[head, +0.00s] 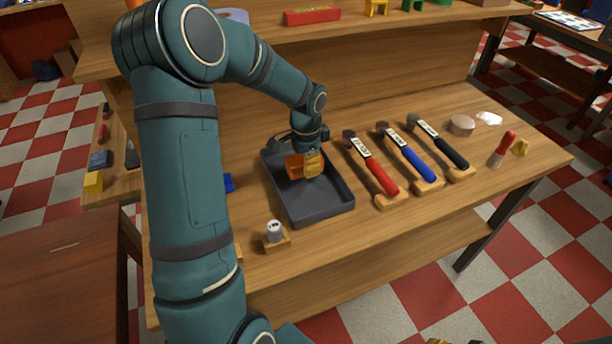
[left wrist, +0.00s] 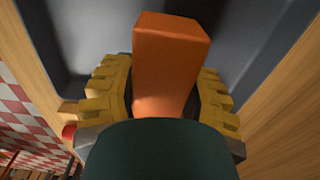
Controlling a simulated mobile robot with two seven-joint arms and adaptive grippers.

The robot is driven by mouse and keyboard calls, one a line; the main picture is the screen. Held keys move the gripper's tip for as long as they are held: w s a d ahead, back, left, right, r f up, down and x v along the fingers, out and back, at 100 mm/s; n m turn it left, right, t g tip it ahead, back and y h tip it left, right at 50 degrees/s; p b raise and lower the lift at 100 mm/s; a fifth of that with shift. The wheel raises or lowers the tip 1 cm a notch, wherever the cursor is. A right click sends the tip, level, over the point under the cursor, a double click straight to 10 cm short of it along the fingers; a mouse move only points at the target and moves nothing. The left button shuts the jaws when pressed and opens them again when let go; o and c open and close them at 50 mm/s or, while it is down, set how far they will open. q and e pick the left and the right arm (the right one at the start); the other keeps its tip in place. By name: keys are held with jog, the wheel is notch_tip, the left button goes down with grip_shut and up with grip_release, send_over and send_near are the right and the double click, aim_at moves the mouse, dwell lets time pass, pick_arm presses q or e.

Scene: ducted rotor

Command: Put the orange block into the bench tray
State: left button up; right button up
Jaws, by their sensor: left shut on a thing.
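The dark grey bench tray (head: 318,210) lies on the wooden workbench, left of the hammers. My left gripper (head: 311,164), with yellow fingers, is over the tray's back part. It is shut on the orange block (head: 293,167). In the left wrist view the orange block (left wrist: 170,60) stands between the two yellow finger pads, with the dark tray floor (left wrist: 95,28) behind it. I cannot tell whether the block touches the tray floor. Small yellow parts at the bottom edge of the head view look like my right gripper, mostly cut off.
Right of the tray, a red-handled hammer (head: 375,170), a blue-handled hammer (head: 410,155) and a black-handled hammer (head: 440,145) lie on wooden rests. A small metal cylinder (head: 274,230) stands in front of the tray. A shelf with a red box (head: 312,15) runs behind.

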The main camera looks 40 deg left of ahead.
aim_at(306, 181)
pick_arm(q)
jog(key=shift+f+b, duration=0.4)
jog(key=shift+f, duration=1.6)
jog(key=o, duration=1.2)
jog(key=shift+f, duration=0.15)
jog(key=shift+c, duration=0.2)
notch_tip(306, 181, up, 12)
jog(key=p, duration=0.2)
jog(key=shift+r+p, duration=0.2)
jog(key=shift+p, duration=0.2)
